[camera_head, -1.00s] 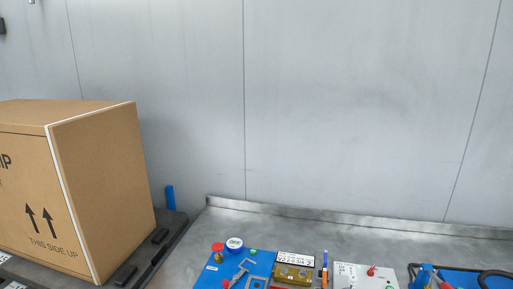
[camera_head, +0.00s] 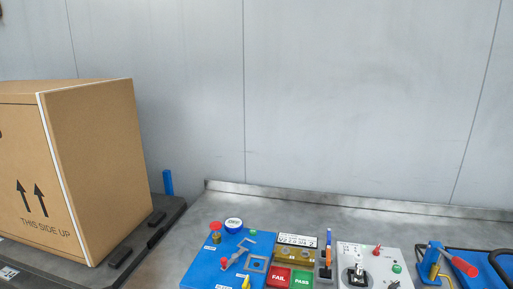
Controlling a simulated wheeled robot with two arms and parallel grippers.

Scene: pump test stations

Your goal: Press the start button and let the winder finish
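A light grey control box (camera_head: 345,253) stands on the bench at the lower right of the head view. It carries a green round button (camera_head: 397,268), a red-tipped switch (camera_head: 376,250) and a dark fitting with a metal part (camera_head: 357,276). Its front is cut off by the lower picture edge. I cannot tell from this view which part is the winder, or whether the green button is the start button. Neither of my grippers is in view.
A blue board (camera_head: 203,273) holds small parts, beside red FAIL (camera_head: 278,277) and green PASS (camera_head: 302,280) pads. A blue tool with a red handle (camera_head: 434,264) stands right. A large cardboard box (camera_head: 100,160) fills the left. The bench (camera_head: 290,215) is clear behind.

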